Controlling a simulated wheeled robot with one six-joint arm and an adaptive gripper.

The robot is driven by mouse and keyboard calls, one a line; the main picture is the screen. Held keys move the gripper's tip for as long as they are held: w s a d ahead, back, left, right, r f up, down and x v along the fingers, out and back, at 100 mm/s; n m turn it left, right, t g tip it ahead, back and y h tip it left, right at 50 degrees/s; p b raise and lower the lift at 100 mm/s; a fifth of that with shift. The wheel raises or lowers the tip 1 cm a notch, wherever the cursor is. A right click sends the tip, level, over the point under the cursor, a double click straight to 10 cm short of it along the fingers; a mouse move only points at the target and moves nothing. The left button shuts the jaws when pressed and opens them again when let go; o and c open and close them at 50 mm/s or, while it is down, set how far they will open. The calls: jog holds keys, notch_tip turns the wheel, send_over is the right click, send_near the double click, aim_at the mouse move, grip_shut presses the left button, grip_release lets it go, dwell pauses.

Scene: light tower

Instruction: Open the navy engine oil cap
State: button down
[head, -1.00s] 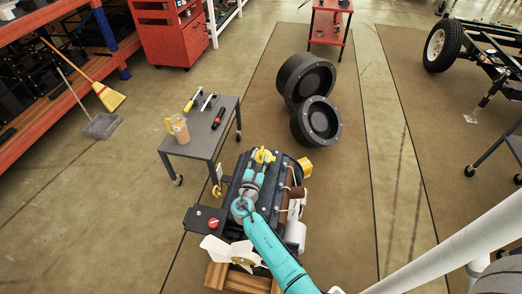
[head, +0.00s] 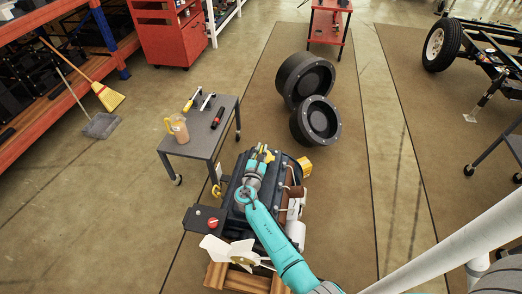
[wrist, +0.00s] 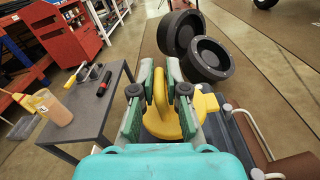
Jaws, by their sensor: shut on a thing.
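The navy engine (head: 232,188) stands on a wooden pallet in the middle of the head view. Its yellow oil cap (wrist: 165,126) has a round base and an upright grip. In the head view, my gripper (head: 262,156) reaches over the engine's far end and hides most of the cap. The frames do not show whether the cap is still seated.
Another yellow part (head: 305,166) sits at the engine's right far corner. A yellow ring (head: 216,191) is at its left side. A grey table (head: 198,135) with a jug (head: 178,127) and tools stands left. Black wheels (head: 316,121) lie behind. A white fan (head: 228,250) is in front.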

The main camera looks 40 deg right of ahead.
jog(key=shift+r, duration=0.1)
jog(key=m, duration=0.1)
jog(key=s+r+m, duration=0.1)
jog(key=m, duration=0.1)
jog(key=d+m, duration=0.1)
jog(key=shift+s+d+r+m, duration=0.1)
jog(key=shift+s+r+m, duration=0.2)
jog(key=shift+s+r, duration=0.05)
jog(key=s+d+f+m, duration=0.1)
jog(key=s+d+m, duration=0.4)
jog(key=m, duration=1)
jog(key=shift+s+d+f, duration=0.2)
jog(key=shift+s+f, duration=0.05)
jog(key=shift+s, duration=0.65)
jog(key=c, duration=1.2)
grip_release()
jog(key=shift+s+f, duration=0.1)
